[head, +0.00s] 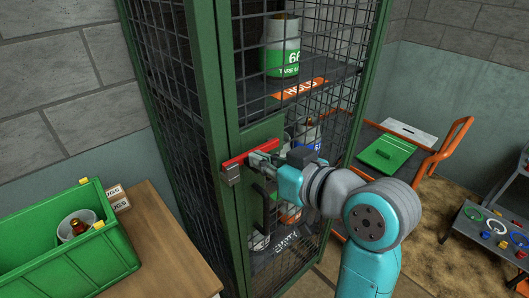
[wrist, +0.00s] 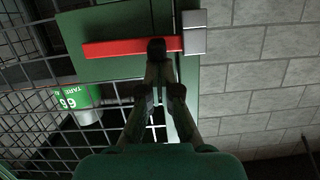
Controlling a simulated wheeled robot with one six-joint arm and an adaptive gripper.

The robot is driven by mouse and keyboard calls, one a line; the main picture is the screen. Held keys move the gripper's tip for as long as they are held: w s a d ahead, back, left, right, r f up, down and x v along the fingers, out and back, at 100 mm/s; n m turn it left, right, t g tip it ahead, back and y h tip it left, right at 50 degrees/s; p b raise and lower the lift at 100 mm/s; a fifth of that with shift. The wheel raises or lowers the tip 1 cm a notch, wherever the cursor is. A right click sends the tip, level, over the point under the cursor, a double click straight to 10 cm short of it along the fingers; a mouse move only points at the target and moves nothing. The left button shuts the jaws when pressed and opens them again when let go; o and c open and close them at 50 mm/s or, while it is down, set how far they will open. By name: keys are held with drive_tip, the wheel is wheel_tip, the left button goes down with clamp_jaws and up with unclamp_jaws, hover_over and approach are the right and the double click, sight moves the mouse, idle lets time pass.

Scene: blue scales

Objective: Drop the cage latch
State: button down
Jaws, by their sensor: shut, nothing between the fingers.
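The cage latch is a red bar (head: 238,159) lying across the edge of the green cage door, close to level. In the wrist view the red bar (wrist: 120,47) runs from a green plate to a grey block (wrist: 194,33). That grey block (head: 231,175) also shows at the bar's left end in the head view; whether the bar sits inside it I cannot tell. My gripper (head: 258,158) is shut and empty, right at the bar. In the wrist view one fingertip of my gripper (wrist: 166,70) overlaps the bar; contact is unclear.
The mesh cage (head: 215,90) holds tubs on shelves. A black door handle (head: 262,207) is below the latch. A green crate (head: 70,245) stands on a wooden table at the left. An orange-framed cart (head: 440,150) stands at the right. A grey block wall lies beyond the cage.

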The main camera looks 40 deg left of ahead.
drive_tip(key=shift+s+f, duration=0.1)
drive_tip(key=shift+f, duration=0.25)
idle(0.4)
drive_tip(key=shift+r, duration=0.1)
